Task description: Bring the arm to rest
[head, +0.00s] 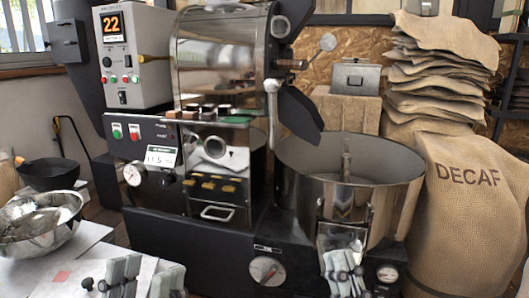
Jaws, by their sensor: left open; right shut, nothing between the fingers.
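My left gripper (146,273) is at the bottom left, low over a pale table (75,248). Its two grey fingers stand apart with nothing seen between them. My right gripper (343,262) is at the bottom, right of centre, in front of the steel cooling drum (395,205) of the roaster. Its fingers are together and hold nothing. I cannot tell whether it touches the drum's front. Most of both arms is out of view.
The black and steel roaster (215,130) fills the middle. A steel bowl (40,225) and a black pan (48,174) are at the left. A large sack marked DECAF (465,225) stands at the right, below stacked sacks (435,70).

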